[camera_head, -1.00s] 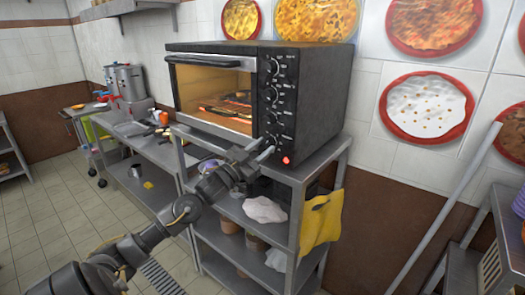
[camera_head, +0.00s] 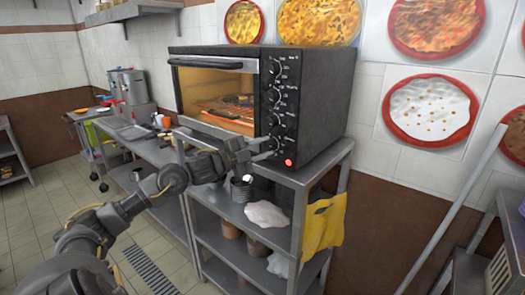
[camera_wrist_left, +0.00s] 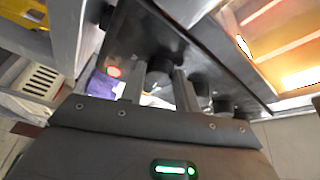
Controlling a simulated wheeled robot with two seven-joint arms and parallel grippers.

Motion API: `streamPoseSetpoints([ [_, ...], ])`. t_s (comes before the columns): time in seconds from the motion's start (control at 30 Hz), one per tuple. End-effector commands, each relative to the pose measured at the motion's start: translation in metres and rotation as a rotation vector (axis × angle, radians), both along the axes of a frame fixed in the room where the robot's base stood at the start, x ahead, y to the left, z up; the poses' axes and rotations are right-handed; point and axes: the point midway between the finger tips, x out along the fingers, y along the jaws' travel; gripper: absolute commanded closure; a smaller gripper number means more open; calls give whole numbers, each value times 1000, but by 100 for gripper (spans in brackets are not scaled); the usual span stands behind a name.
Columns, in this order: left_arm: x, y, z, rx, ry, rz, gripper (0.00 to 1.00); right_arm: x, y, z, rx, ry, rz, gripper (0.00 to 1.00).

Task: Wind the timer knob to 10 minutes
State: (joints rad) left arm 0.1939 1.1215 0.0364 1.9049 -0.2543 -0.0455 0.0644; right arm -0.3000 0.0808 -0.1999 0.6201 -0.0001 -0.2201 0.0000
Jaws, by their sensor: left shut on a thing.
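The oven (camera_head: 330,95) is black and stands on a metal rack, with a column of dark knobs on its front panel. The lowest knob (camera_head: 277,142), just above a red lamp (camera_head: 288,162), is where my left gripper (camera_head: 270,147) reaches the panel. In the left wrist view my left gripper (camera_wrist_left: 160,88) has a finger on each side of this dark knob (camera_wrist_left: 160,65), and is shut on it. The red lamp (camera_wrist_left: 113,71) glows beside it. The fingers partly hide the knob, and its dial setting is too small to read.
The rack (camera_head: 300,178) holds cans, a white cloth (camera_head: 267,213) and a hanging yellow cloth (camera_head: 323,222). A counter with pots (camera_head: 128,85) stands at the left. The oven's glass door (camera_head: 215,95) is closed.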

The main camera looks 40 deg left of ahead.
Motion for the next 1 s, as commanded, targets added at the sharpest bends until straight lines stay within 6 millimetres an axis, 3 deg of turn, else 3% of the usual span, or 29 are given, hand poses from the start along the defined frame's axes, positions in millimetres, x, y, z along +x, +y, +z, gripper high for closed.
streamPoseSetpoints([
  [0.73,0,0,0,82,4,-1,91,0,0,-3,0,0,0,64],
  [0.77,0,0,0,82,4,-1,65,0,0,-3,0,0,0,64],
  [0.9,0,0,0,82,4,0,47,0,0,-3,0,0,0,64],
  [1.0,0,0,0,82,4,0,47,0,0,-2,0,0,0,64],
])
